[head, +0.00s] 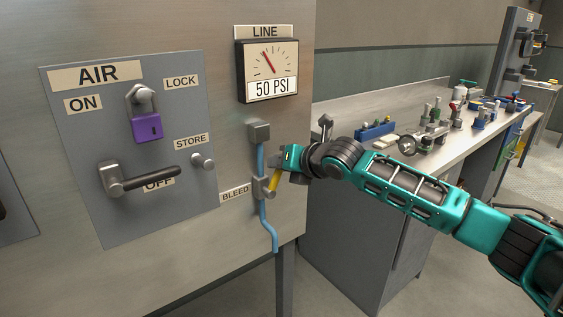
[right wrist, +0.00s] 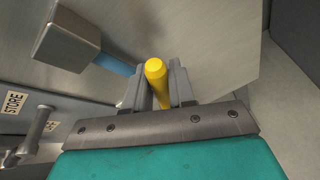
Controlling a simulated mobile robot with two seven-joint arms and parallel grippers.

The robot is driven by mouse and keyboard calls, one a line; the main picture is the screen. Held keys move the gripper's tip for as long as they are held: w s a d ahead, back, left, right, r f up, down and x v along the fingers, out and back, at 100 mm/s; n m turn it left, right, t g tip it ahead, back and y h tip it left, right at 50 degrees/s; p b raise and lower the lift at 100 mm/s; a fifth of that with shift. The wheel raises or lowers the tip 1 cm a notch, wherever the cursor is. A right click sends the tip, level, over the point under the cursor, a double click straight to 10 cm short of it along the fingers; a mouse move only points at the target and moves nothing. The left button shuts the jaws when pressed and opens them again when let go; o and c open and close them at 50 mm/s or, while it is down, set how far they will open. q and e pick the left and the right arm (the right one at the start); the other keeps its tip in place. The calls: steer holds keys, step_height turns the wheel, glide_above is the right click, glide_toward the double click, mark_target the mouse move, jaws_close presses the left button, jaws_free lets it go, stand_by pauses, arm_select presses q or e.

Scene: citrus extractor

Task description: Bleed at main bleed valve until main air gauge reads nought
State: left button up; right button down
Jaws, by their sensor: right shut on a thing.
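The main air gauge (head: 268,70), labelled LINE, hangs on the steel panel and reads 50 PSI, its needle tilted left of upright. Below it, the bleed valve (head: 262,190) sits on a blue pipe (head: 262,158) beside the BLEED label. Its yellow lever (head: 274,179) slants up to the right. My right gripper (head: 281,170) is at the lever; in the right wrist view its jaws (right wrist: 160,90) are shut on the yellow lever (right wrist: 157,75). My left gripper is not in view.
Left of the valve, a grey AIR plate (head: 75,130) carries a dark handle (head: 150,180) near OFF, a purple padlock (head: 147,128) hanging by LOCK, and a STORE peg (head: 203,160). A workbench (head: 340,120) with several small fittings stands to the right, behind my right arm.

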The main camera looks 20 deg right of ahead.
steer(key=c, duration=1)
jaws_free()
steer(key=shift+c, duration=0.2)
steer(key=v, duration=1.3)
steer(key=shift+p, duration=0.35)
